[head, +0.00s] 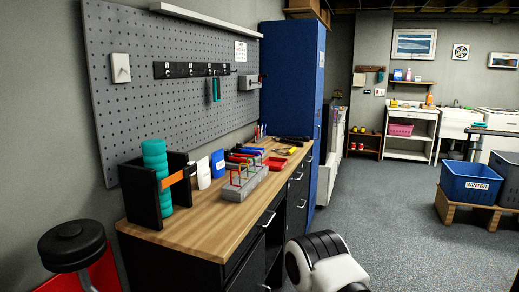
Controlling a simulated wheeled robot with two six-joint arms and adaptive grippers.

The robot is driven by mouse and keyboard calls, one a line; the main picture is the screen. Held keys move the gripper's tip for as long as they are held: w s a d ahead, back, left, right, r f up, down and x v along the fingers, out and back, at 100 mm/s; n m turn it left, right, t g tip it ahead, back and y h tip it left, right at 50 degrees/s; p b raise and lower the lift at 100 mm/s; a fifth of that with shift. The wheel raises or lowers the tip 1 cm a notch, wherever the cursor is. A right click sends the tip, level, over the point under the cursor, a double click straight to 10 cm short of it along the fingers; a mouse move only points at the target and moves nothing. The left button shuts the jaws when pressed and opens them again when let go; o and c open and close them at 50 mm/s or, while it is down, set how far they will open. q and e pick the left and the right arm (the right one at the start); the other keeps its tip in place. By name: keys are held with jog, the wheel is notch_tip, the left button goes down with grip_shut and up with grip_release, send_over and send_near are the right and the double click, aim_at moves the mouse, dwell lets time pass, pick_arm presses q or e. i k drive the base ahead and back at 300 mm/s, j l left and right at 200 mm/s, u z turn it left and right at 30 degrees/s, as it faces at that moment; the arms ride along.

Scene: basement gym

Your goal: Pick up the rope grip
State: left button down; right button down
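A teal item hangs from the black hook rail (192,70) on the grey pegboard, left of the middle of the head view. It looks like the rope grip (215,90), but it is small and its details are hard to make out. It hangs above the workbench, clear of the things on the top. Neither my left nor my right gripper shows. A white and black link of my own arm reaches in at the bottom, right of the bench; its gripper end is not visible.
The wooden workbench (150,238) bears a black holder (138,200) with teal rolls, a grey rack (240,186) and several tools. A tall blue cabinet (290,75) stands behind it. A black round-topped object (72,245) is at lower left.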

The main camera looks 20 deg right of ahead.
aim_at(289, 140)
jog(key=i+l+z, duration=0.6)
jog(key=i+l, duration=0.25)
jog(key=i+l+z, duration=0.35)
jog(key=i, duration=0.15)
jog(key=i+l+z, duration=0.3)
jog(key=i, duration=0.2)
jog(key=i+z, duration=0.3)
jog(key=i, duration=0.25)
